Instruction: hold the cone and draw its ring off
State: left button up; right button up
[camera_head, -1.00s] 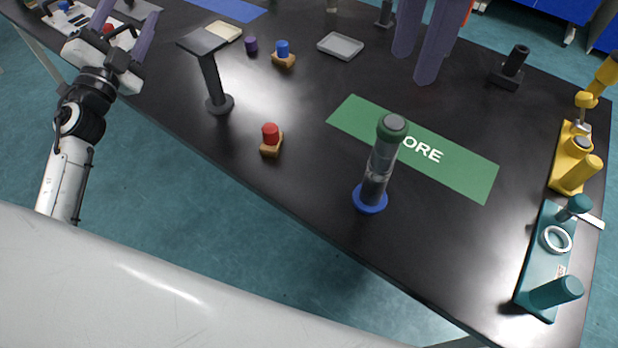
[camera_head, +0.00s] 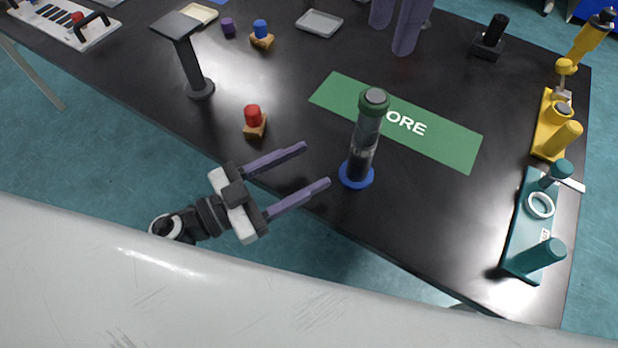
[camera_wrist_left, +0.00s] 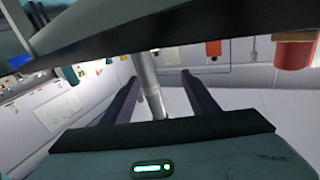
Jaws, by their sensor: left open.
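The likeliest cone is the upright clear grey body (camera_head: 364,141) with a green cap (camera_head: 373,101). The blue ring (camera_head: 356,176) surrounds its foot. It stands near the table's front edge. My left gripper (camera_head: 318,165) is open and empty in the head view, left of the body, its fingers pointing towards it but apart from it. The wrist view shows both dark fingers spread (camera_wrist_left: 160,95), with a pale post (camera_wrist_left: 150,85) visible beyond them. At the top, the purple fingers of my right gripper (camera_head: 393,42) hang apart with nothing seen between them.
A red knob on a wooden block (camera_head: 254,121) and a dark stand (camera_head: 192,70) are to the left. The green mat (camera_head: 440,140) lies behind the body. A teal fixture with a white ring (camera_head: 540,204) and a yellow fixture (camera_head: 556,125) are at right.

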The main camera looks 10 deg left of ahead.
aim_at(350, 166)
pick_arm(q)
jog(key=shift+s+d+f+n+g, duration=0.15)
jog(key=shift+s+d+f+n, duration=0.1)
jog(key=shift+s+d, duration=0.25)
jog(key=shift+s+d+f+n+g, duration=0.15)
jog(key=shift+s+d+f, duration=0.05)
jog(key=shift+s+d, duration=0.3)
jog(key=shift+w+d, duration=0.15)
jog(key=shift+d, duration=0.15)
jog(key=x, duration=0.9)
jog(key=shift+w+d, duration=0.2)
jog(key=shift+d, duration=0.05)
